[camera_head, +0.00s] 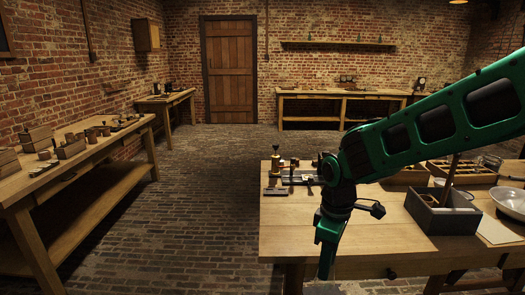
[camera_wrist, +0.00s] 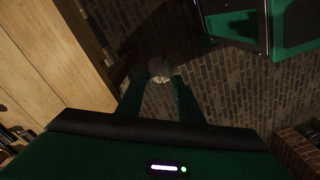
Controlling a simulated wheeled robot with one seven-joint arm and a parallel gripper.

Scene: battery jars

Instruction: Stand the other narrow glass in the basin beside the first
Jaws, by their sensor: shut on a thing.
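My gripper (camera_head: 326,262) hangs down in front of the table's near edge, left of the grey box. In the wrist view its two green fingers (camera_wrist: 160,92) close on a small pale, glassy thing (camera_wrist: 160,74), which looks like the narrow glass; only its end shows, dimly. A pale wide basin (camera_head: 511,203) sits at the table's right edge, cut off by the frame. I cannot make out the first narrow glass in it.
The wooden table (camera_head: 300,238) has bare room at its left front. A grey box (camera_head: 443,212) with a dark upright stick stands left of the basin, near a light sheet (camera_head: 497,232). Small tools and a brass piece (camera_head: 277,168) stand at the back left. Brick floor lies below my gripper.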

